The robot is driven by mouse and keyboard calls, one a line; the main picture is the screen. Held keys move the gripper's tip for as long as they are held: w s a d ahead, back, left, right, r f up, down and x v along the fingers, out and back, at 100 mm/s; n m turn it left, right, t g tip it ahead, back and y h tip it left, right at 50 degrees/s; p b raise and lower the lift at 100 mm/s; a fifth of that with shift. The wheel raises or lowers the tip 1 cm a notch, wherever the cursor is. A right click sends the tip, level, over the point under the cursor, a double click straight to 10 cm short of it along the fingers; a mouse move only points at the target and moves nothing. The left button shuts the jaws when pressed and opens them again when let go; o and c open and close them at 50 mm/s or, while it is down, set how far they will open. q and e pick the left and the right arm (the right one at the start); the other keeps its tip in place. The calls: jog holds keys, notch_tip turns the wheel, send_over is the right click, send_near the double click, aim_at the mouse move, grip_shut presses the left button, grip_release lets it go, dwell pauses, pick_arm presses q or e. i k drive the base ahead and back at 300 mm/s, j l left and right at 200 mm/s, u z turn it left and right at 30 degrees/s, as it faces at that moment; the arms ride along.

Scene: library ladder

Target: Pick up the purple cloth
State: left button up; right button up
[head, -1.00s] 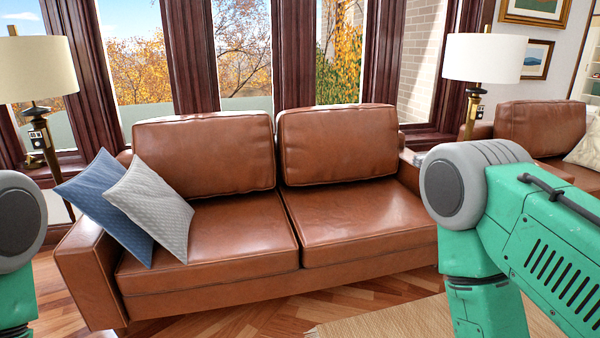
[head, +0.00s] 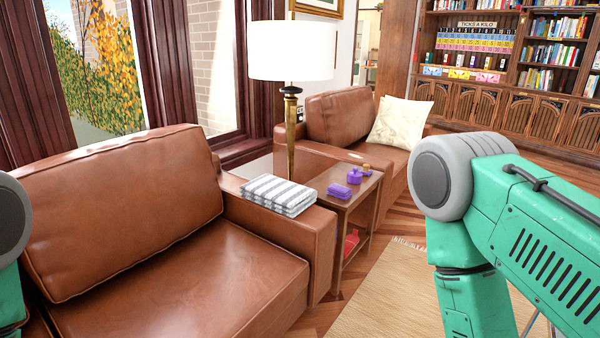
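In the head view, a small folded purple item (head: 340,191), which looks like a cloth, lies on the near part of the wooden side table (head: 315,177) between the two brown leather seats. A second small purple object (head: 356,176) sits just behind it with a small orange-brown piece beside it; I cannot tell what it is. My green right arm fills the right of the view and part of my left arm shows at the left edge. Neither gripper is in view.
A grey-and-white striped folded cloth (head: 279,194) lies on the near sofa's armrest (head: 290,232). A floor lamp (head: 292,50) stands behind the side table. Something red (head: 350,242) is on the table's lower shelf. A beige rug (head: 385,290) covers the floor to the right.

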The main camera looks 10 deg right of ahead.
aim_at(339, 190)
jog(key=i+l, duration=0.3)
jog(key=i, duration=0.25)
jog(key=i+l+u, duration=0.15)
jog(key=i+l, duration=0.15)
jog(key=i, duration=0.25)
jog(key=i+l, duration=0.4)
jog(key=i+l+u, duration=0.15)
jog(key=l, duration=0.2)
jog(key=i+l+u, duration=0.35)
jog(key=l, duration=0.4)
jog(key=i+l+u, duration=0.15)
jog(key=l, duration=0.3)
